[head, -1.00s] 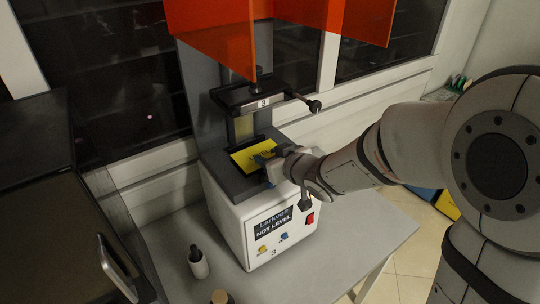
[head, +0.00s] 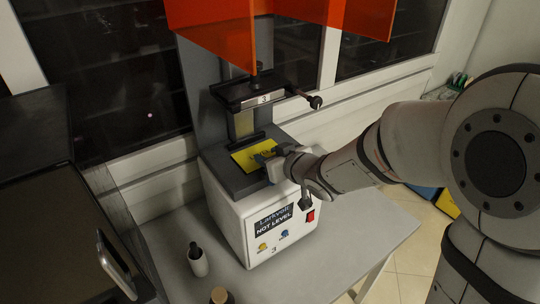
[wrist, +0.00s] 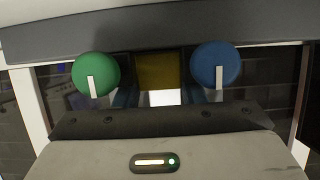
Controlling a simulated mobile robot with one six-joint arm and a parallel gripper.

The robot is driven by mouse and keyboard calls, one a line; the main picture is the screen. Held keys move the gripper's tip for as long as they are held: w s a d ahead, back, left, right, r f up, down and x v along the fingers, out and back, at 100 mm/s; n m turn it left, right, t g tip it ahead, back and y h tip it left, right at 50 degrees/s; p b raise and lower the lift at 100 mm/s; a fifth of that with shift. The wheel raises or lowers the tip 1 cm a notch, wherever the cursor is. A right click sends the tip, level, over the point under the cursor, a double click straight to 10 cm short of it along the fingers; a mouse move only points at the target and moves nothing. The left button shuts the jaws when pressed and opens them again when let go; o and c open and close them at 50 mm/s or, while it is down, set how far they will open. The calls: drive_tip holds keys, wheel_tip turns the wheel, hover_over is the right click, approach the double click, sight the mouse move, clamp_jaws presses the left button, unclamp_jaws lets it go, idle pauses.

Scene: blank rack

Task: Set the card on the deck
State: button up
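The yellow card (head: 252,154) lies flat, as far as I can see, on the dark deck (head: 222,171) of the white machine. My gripper (head: 267,157) is at the card's right edge, low over the deck, and partly covers that edge. In the wrist view, two blue fingers stand apart (wrist: 160,98), with the yellow-brown card (wrist: 159,70) beyond the gap and a bright white patch between them. I see no grip on the card; contact is hard to make out.
A dark clamp plate (head: 246,94) with a knob hangs above the deck, under orange panels (head: 215,35). A small bottle (head: 198,262) stands on the table (head: 355,238). A dark case fills the left.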

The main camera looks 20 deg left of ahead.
drive_tip(key=o, duration=0.5)
drive_tip(key=v, duration=0.7)
drive_tip(key=shift+s+d+r, duration=0.2)
drive_tip(key=shift+d, duration=0.1)
drive_tip(key=d+m+t+h, duration=0.1)
drive_tip(key=d+m+h, duration=0.65)
drive_tip(key=d, duration=1.05)
drive_tip(key=s+d+g+h, duration=0.1)
drive_tip(key=s+d+g, duration=0.1)
drive_tip(key=s, duration=0.3)
drive_tip(key=s+d+m+g, duration=0.1)
drive_tip(key=s+d+g, duration=0.1)
drive_tip(key=s, duration=0.3)
drive_tip(key=s+d+f+m+g+h, duration=0.1)
drive_tip(key=s+d+g, duration=0.1)
drive_tip(key=s, duration=0.3)
drive_tip(key=shift+s+d+g+h, duration=0.2)
drive_tip(key=shift+d+g+h, duration=0.2)
drive_tip(key=shift+d, duration=0.2)
